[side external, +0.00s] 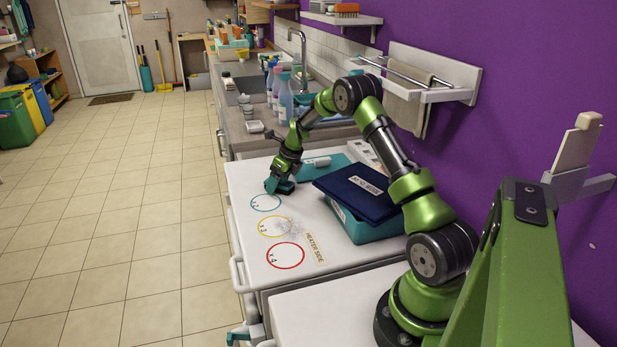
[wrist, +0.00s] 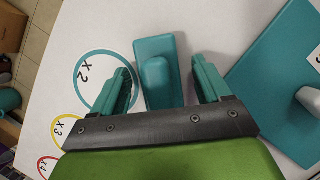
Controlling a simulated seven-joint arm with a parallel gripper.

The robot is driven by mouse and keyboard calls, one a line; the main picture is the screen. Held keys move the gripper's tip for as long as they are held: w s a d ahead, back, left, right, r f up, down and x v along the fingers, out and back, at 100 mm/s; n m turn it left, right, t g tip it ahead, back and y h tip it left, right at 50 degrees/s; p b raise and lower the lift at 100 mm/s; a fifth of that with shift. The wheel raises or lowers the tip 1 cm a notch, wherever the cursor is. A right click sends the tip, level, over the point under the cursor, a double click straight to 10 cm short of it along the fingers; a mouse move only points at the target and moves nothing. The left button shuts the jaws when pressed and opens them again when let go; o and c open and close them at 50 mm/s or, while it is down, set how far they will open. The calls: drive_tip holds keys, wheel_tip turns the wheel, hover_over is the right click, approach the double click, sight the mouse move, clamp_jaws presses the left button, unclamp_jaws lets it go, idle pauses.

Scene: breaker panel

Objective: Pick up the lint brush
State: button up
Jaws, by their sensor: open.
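A teal piece with a flat rectangular body and a raised rounded grip, which looks like the lint brush (wrist: 158,47), lies on the white worktop. My gripper (wrist: 161,66) is open, with one teal finger on each side of the brush and a visible gap on both sides. The brush's near end is hidden behind the gripper's dark bar. In the side external view my gripper (side external: 280,184) is low over the worktop's far left part, beside the blue X2 circle. There the brush is hard to tell from the teal fingers.
A teal board (wrist: 268,85) with a white cylinder (side external: 317,162) on it lies right of the brush.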

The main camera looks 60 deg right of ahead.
drive_tip(key=c, duration=1.4)
wheel_tip(320, 180, up, 10)
drive_tip(key=shift+r, duration=0.1)
